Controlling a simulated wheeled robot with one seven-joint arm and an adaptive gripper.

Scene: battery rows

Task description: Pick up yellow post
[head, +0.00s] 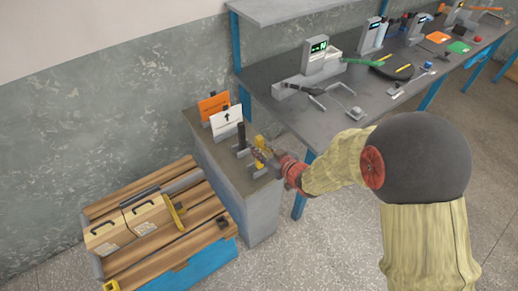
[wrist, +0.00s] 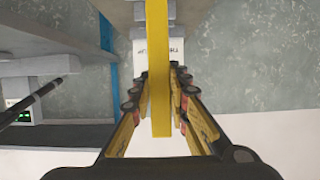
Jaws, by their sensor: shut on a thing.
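The yellow post (wrist: 159,85) runs upright through the middle of the wrist view, between the two fingers of my gripper (wrist: 158,107). The fingers are shut on it from both sides. In the head view the yellow post (head: 260,143) shows at the front of a narrow grey counter, with my gripper (head: 262,157) at it. My gripper and wrist partly hide its lower part. I cannot tell whether its base touches the counter.
A dark post (head: 241,136) stands just left of the yellow one. An orange card (head: 213,104) and a white arrow card (head: 227,122) stand behind. A wooden-topped crate (head: 190,228) with cardboard boxes (head: 148,213) is at lower left. A long workbench (head: 345,75) with devices extends right.

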